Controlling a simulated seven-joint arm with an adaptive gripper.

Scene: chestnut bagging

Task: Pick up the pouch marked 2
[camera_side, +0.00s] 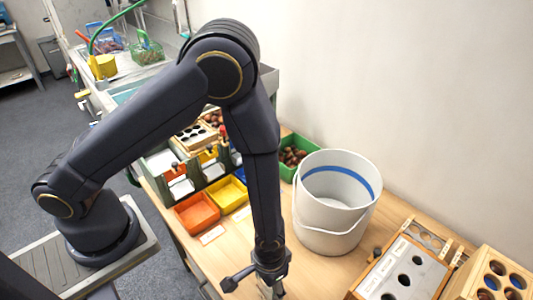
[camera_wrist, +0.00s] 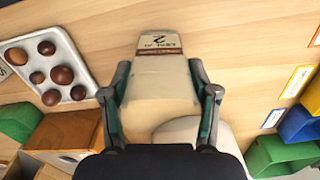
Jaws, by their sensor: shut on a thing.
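The pouch (camera_wrist: 160,90) is cream with a brown band near its far end and a printed label showing a 2. In the wrist view it lies between the two fingers of my gripper (camera_wrist: 158,75), which is shut on its sides. The lower end of the pouch is partly hidden by my gripper body. In the side view my gripper (camera_side: 258,280) is low at the bottom edge of the picture, over the front of the wooden table. The pouch is hardly visible there. I cannot tell whether it still touches the table.
A white bucket (camera_side: 318,230) stands right of my arm. Wooden racks with holes (camera_side: 407,265) are at the lower right. Orange (camera_side: 196,213) and yellow (camera_side: 226,194) bins stand left of my forearm. A pale tray (camera_wrist: 85,62) of several chestnuts shows in the wrist view.

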